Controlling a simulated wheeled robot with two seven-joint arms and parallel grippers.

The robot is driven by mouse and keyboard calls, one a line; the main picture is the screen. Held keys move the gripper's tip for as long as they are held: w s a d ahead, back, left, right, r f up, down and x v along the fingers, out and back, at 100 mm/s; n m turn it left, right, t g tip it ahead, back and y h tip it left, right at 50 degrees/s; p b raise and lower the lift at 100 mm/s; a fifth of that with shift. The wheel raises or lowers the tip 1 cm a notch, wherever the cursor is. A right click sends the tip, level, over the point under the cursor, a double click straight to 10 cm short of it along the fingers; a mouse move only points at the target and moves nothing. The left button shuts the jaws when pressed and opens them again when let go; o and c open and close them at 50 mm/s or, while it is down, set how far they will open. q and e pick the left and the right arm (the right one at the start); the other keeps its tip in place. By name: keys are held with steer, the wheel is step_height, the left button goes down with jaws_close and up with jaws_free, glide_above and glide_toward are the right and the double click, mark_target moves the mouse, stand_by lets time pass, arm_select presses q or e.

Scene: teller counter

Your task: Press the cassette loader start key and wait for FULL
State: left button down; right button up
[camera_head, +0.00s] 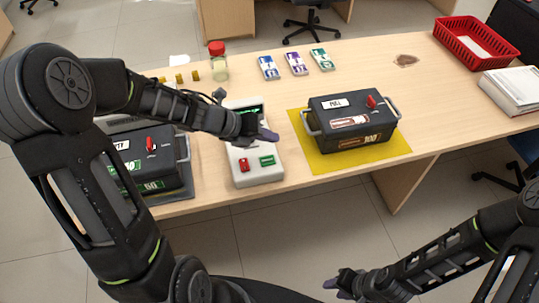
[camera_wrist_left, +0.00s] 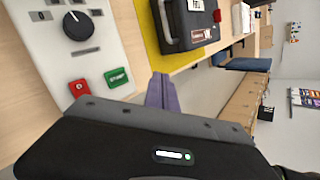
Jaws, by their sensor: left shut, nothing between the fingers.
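The cassette loader (camera_head: 258,178) is a white unit with a small dark display at its back, partly hidden by my left arm. It has a red key (camera_head: 244,165) and a green key (camera_head: 267,160) at its front; the left wrist view shows the green key marked START (camera_wrist_left: 116,77), the red key (camera_wrist_left: 79,88) and a black knob (camera_wrist_left: 78,26). The display text is not readable. My left gripper (camera_head: 268,137) is shut and empty above the loader, apart from the keys. My right gripper (camera_head: 338,285) is low at the bottom, off the counter; its fingers are too small to judge.
A black cassette (camera_head: 355,118) labelled FULL sits on a yellow mat (camera_head: 391,154) to the right. Another black cassette (camera_head: 160,160) is at left, partly behind my arm. A red basket (camera_head: 476,42), papers (camera_head: 512,88), note bundles (camera_head: 295,63) and a red-capped bottle (camera_head: 219,66) stand further back.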

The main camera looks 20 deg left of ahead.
arm_select(q)
steer(key=shift+a+r+m, duration=0.65)
steer(key=shift+a+m, duration=0.15)
steer(key=shift+m, duration=0.2)
steer(key=shift+f, duration=0.1)
steer(key=b, duration=0.7)
glide_above(264, 161)
step_height(264, 161, down, 7)
steer(key=shift+d+f, duration=0.1)
steer(key=shift+f, duration=0.05)
steer(key=shift+f+b, duration=0.7)
steer(key=shift+b, duration=0.05)
steer(key=shift+f, duration=0.1)
stand_by(0.4)
steer(key=shift+f+b, duration=0.3)
